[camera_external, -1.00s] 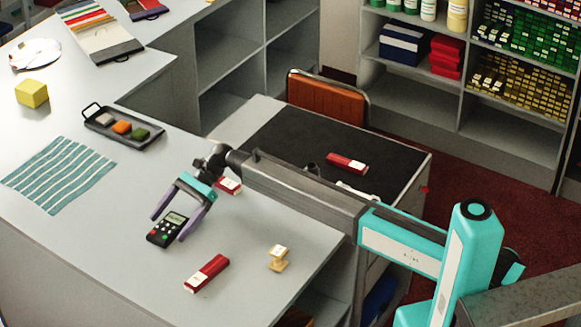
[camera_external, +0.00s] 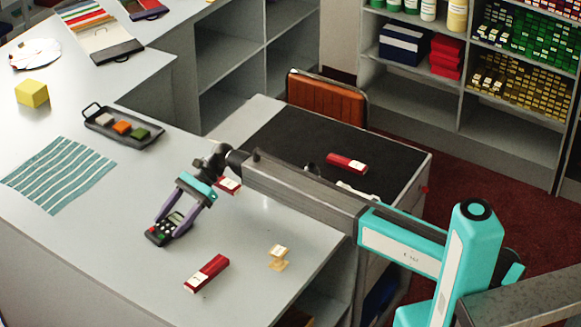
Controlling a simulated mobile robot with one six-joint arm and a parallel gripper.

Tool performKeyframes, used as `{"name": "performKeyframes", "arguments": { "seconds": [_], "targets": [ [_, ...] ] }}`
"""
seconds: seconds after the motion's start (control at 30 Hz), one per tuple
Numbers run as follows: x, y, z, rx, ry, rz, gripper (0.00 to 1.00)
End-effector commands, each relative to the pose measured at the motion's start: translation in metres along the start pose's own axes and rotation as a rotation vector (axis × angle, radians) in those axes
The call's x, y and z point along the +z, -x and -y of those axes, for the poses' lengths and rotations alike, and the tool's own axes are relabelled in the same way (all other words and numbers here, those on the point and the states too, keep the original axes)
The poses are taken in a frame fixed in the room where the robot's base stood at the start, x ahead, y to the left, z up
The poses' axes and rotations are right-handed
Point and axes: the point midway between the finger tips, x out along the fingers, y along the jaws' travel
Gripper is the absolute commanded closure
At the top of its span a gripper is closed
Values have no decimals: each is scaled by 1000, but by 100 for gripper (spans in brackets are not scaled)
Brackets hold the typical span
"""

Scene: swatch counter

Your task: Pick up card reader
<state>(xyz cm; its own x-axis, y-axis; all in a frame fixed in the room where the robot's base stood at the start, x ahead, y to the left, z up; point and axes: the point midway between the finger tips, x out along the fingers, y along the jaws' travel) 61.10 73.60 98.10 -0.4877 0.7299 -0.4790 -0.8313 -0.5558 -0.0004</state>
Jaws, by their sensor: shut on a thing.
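The card reader (camera_external: 160,235) is a small dark device with a grey screen and coloured keys, on the light grey counter (camera_external: 100,245). My gripper (camera_external: 168,229), with purple fingers and a teal body, reaches down over it from the upper right. The fingers are shut on the card reader, one on each side, and partly cover its upper part. I cannot tell whether its underside touches the counter.
A red box (camera_external: 207,272) and a small wooden stamp (camera_external: 278,257) lie to the right. Another red box (camera_external: 228,185) is beside my wrist. A dark tray (camera_external: 152,146) holds coloured pieces. A striped cloth (camera_external: 58,175) lies left.

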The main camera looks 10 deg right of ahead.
Motion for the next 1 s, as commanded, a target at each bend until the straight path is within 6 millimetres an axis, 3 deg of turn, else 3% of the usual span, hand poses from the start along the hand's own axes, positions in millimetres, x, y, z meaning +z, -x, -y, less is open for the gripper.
{"name": "performKeyframes", "arguments": {
  "seconds": [0.27,0.53,1.0],
  "targets": [
    [9,5,0,-1,1,0,73],
    [32,17,0,-2,2,1,73],
    [27,32,-55,-1,1,1,73]
  ]
}}
